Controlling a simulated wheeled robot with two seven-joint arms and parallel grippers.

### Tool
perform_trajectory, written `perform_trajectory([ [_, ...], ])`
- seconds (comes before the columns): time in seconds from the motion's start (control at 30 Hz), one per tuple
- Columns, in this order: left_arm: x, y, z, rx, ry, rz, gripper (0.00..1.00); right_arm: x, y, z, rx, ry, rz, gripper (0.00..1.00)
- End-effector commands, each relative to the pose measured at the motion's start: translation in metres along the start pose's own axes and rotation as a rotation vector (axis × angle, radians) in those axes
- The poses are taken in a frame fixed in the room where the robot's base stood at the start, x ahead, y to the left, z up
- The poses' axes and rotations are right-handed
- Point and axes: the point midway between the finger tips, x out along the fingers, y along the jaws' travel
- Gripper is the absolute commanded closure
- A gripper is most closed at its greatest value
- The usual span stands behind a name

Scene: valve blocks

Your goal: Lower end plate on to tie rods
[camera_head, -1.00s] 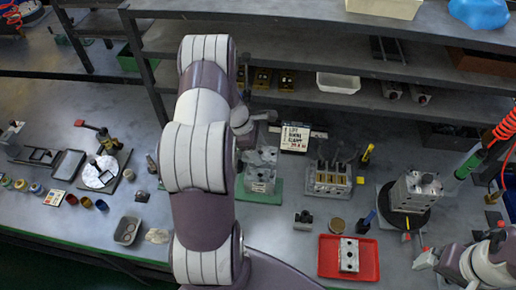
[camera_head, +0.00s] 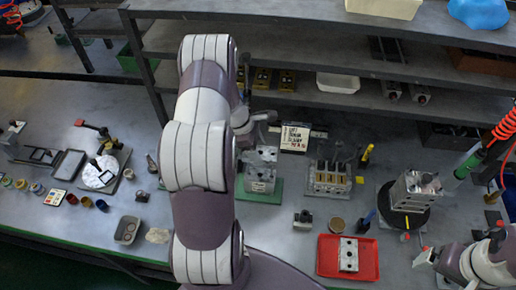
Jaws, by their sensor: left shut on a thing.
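My left arm hangs down the middle of the view, and its left gripper (camera_head: 258,128) is above a grey metal valve block (camera_head: 260,179) on a green mat (camera_head: 275,194). The gripper is shut on a grey metal end plate (camera_head: 264,154) at the top of this block. Tie rods cannot be made out, and I cannot tell whether the plate touches the block. My arm hides part of the block's left side. My right gripper (camera_head: 424,258) is at the lower right, away from the block; its jaws are too small to read.
A valve block with brass-coloured parts (camera_head: 330,178) stands to the right. A red tray (camera_head: 330,268) holds a metal part (camera_head: 348,254). Another block (camera_head: 413,190) stands on a black round base. Shelves (camera_head: 300,97) rise at the back.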

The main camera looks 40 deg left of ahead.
Motion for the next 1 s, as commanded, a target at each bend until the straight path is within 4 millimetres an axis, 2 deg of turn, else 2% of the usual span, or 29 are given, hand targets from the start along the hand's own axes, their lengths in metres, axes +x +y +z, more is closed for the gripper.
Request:
perform_trajectory([
  [1.0, 0.022, 0.000, -0.009, 0.000, 0.000, 0.001, 0.86, 0.019, 0.000, 0.002, 0.000, 0.000, 0.000, 0.04],
])
